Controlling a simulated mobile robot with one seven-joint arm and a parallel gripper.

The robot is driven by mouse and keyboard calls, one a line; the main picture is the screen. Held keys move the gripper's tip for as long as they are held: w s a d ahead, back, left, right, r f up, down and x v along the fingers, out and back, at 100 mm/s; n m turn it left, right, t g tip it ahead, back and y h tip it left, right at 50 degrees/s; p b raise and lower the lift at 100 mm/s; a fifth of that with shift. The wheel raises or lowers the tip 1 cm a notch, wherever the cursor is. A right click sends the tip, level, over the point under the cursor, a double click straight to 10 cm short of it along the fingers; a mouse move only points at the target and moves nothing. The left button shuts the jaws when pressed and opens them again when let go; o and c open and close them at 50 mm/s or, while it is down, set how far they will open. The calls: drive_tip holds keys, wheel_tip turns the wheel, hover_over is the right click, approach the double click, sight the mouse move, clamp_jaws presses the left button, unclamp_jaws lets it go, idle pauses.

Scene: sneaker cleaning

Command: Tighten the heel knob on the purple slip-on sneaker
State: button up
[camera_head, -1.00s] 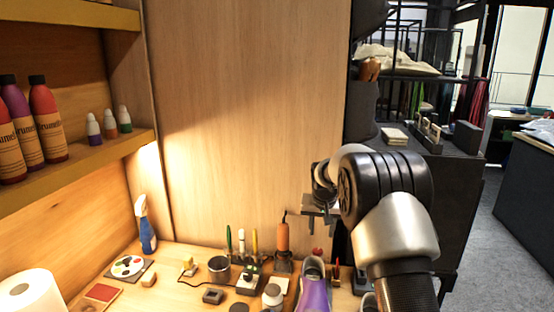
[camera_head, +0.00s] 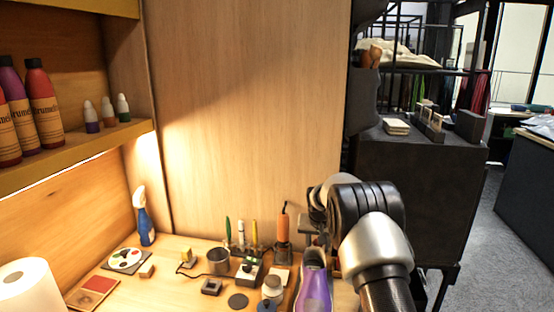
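The purple slip-on sneaker (camera_head: 315,292) stands on the workbench at the bottom of the view, right of centre, its lower part cut off by the frame edge. My gripper (camera_head: 309,240) is low over the far end of the sneaker, mostly hidden behind my arm's wrist. I cannot tell whether it touches the shoe or whether its fingers are open or shut. I cannot make out the heel knob; the far end of the shoe is partly covered by my gripper and arm.
An orange-handled tool in a stand (camera_head: 283,235) is close to the left of my gripper. A rack of upright tools (camera_head: 241,240), a metal cup (camera_head: 218,261) and a white-lidded jar (camera_head: 272,287) crowd the bench left of the sneaker. A wooden panel (camera_head: 250,120) rises behind.

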drive_tip(key=c, duration=0.6)
drive_tip(key=shift+o, duration=0.3)
drive_tip(key=shift+a+m+h, duration=0.1)
drive_tip(key=shift+m+h, duration=0.2)
drive_tip(key=shift+m, duration=0.4)
drive_tip(key=shift+o, duration=0.4)
drive_tip(key=shift+m, duration=0.6)
drive_tip(key=shift+o, duration=1)
drive_tip(key=shift+s+d+f+m+g+h, duration=0.1)
drive_tip(key=shift+m+g+h, duration=0.35)
drive_tip(key=shift+m, duration=0.7)
drive_tip(key=shift+d+m+g+h, duration=0.1)
drive_tip(key=shift+m+g+h, duration=0.35)
drive_tip(key=shift+m, duration=0.7)
drive_tip(key=shift+f, duration=0.1)
